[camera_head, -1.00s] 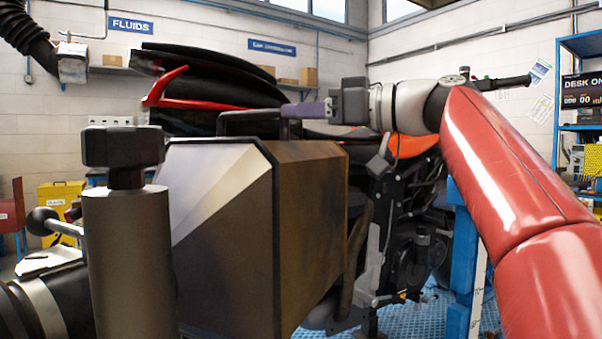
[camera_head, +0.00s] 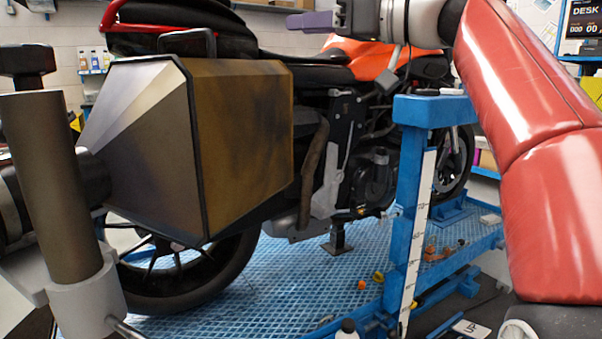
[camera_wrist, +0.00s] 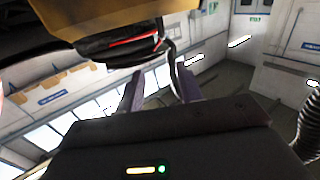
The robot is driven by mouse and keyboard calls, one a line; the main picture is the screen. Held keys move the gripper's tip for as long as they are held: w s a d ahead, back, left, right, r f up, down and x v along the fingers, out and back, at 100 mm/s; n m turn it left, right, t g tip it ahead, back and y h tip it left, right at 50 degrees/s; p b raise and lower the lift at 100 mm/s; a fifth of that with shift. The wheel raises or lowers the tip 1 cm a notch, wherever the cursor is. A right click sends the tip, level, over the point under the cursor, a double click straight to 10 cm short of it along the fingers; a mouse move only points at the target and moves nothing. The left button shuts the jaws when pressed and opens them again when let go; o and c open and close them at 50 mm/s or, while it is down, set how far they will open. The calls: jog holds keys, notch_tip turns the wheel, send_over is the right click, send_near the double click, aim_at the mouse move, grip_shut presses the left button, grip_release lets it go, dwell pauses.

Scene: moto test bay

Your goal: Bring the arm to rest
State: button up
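My arm, in a red padded sleeve, comes in from the right in the head view. It reaches left to my gripper (camera_head: 296,23), which is level above the motorcycle's seat (camera_head: 300,68) in the picture and points left. In the wrist view the two purple fingers of my gripper (camera_wrist: 158,82) stand apart with no object seen between them. In the head view the fingers overlap, so their gap is hidden there. I cannot tell how far the gripper is from the motorcycle.
A large brown-grey pannier case (camera_head: 245,130) juts toward me from the motorcycle. A blue stand post (camera_head: 409,190) rises beside my arm. The blue textured lift platform (camera_head: 290,265) carries small loose parts. A grey cylinder (camera_head: 50,180) stands close at left.

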jog(key=s+f+m+h, duration=0.3)
jog(key=f+m+h, duration=0.4)
jog(key=f, duration=1.1)
jog(key=s+d+f+m+g+h, duration=0.1)
jog(key=s+d+f+m+h, duration=0.1)
jog(key=s+f, duration=0.4)
jog(key=s+d+f+m+h, duration=0.2)
jog(key=s+d+f+h, duration=0.2)
jog(key=f, duration=1.1)
jog(key=s+d+f+m+g+h, duration=0.1)
jog(key=s+d+f+h, duration=0.2)
jog(key=s+d+f, duration=0.4)
notch_tip(320, 180, down, 3)
jog(key=shift+s+f+m+g, duration=0.15)
jog(key=shift+s+m+g, duration=0.2)
jog(key=shift+s, duration=0.6)
